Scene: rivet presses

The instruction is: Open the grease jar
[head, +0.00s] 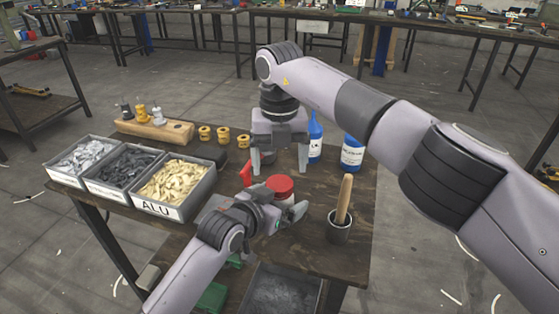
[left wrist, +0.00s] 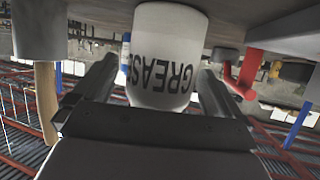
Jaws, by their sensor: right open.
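The grease jar (head: 290,202) is white with a red lid (head: 280,185) and stands upright on the dark table. The lid is on it. In the left wrist view the jar (left wrist: 165,50) appears upside down with GREASE lettering, between the two fingers of my left gripper (left wrist: 160,85). In the head view my left gripper (head: 274,204) is low at the jar's side. Whether its fingers press on the jar is unclear. My right gripper (head: 279,163) is open and empty, fingers down, above and slightly behind the lid, apart from it.
A cup with a wooden handle (head: 341,225) stands right of the jar. Blue bottles (head: 315,139) (head: 353,153) stand behind. A red lever (head: 247,173) is close left. Bins (head: 187,212) and a wooden block (head: 143,131) fill the left side. The front right table is clear.

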